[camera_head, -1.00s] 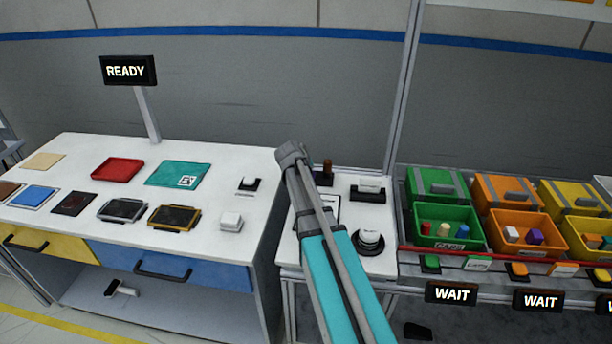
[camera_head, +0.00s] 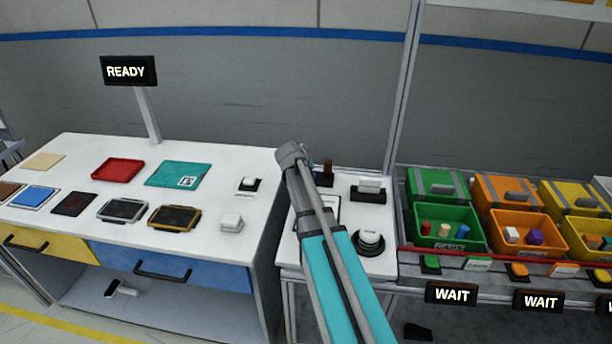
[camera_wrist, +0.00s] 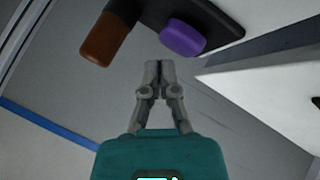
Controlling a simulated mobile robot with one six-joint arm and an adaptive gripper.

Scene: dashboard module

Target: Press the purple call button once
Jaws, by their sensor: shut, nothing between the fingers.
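The purple call button (camera_wrist: 183,38) shows in the wrist view as a rounded purple cap on a dark mounting plate (camera_wrist: 215,18). My gripper (camera_wrist: 160,66) is shut and empty, its fingertips just below and left of the button in that picture. A gap shows between the fingertips and the button in the picture; its depth is hard to judge. In the head view I cannot make out the button or the gripper; my own arm covers part of the small middle table there.
A brown cylindrical knob or handle (camera_wrist: 105,40) stands beside the button, left in the wrist view. In the head view, the middle table (camera_head: 375,265) holds a round dark-based device (camera_head: 368,242) and a white block on a black base (camera_head: 368,190). Bins stand right.

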